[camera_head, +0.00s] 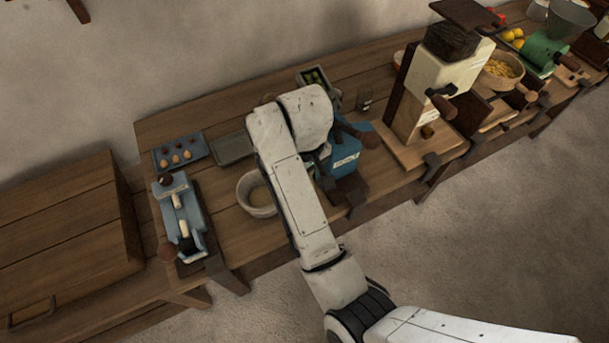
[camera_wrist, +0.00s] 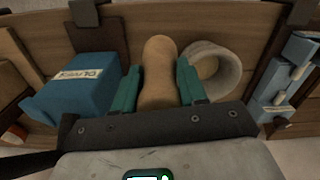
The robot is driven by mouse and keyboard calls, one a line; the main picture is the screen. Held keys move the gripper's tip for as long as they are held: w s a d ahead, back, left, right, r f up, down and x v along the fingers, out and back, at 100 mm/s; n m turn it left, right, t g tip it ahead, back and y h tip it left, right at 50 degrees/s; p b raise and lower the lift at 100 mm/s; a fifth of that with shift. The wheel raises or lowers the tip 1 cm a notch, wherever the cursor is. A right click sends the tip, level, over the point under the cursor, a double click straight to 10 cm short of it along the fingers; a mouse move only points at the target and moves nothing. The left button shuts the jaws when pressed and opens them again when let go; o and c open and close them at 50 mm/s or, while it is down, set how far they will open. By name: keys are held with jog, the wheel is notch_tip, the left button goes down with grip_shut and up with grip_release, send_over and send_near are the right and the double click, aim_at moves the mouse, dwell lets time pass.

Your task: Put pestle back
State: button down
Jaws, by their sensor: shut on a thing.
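The pestle (camera_wrist: 158,72) is a tan, rounded, club-shaped piece in the wrist view. My gripper (camera_wrist: 158,88) is shut on it, with one teal finger on each side. A pale stone-like round bowl (camera_wrist: 236,72), which looks like the mortar, stands just right of the pestle in the wrist view. In the head view the bowl (camera_head: 246,186) is on the bench, left of my arm, with something yellowish in its bottom. The pestle cannot be made out in the head view, where my arm covers most of the gripper.
A blue box with a label (camera_wrist: 72,98) stands on the other side of the pestle; the head view shows it too (camera_head: 345,165). A tall grinder (camera_head: 435,85) stands at right.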

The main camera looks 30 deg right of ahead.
jog(key=shift+w+d+f+b, duration=0.35)
jog(key=shift+w+f+b, duration=0.4)
jog(key=shift+f+b, duration=0.55)
jog(key=shift+w+d+f+b, duration=0.35)
jog(key=shift+w+f+b, duration=0.45)
jog(key=shift+f, duration=0.9)
jog(key=shift+w+d+f+b, duration=0.35)
jog(key=shift+w+f+b, duration=0.35)
jog(key=shift+f+b, duration=0.65)
jog(key=shift+f, duration=0.3)
jog(key=c, duration=0.6)
grip_release()
jog(key=shift+r, duration=0.1)
notch_tip(320, 180, up, 12)
jog(key=p, duration=0.6)
jog(key=shift+p, duration=0.35)
jog(key=shift+s, duration=0.1)
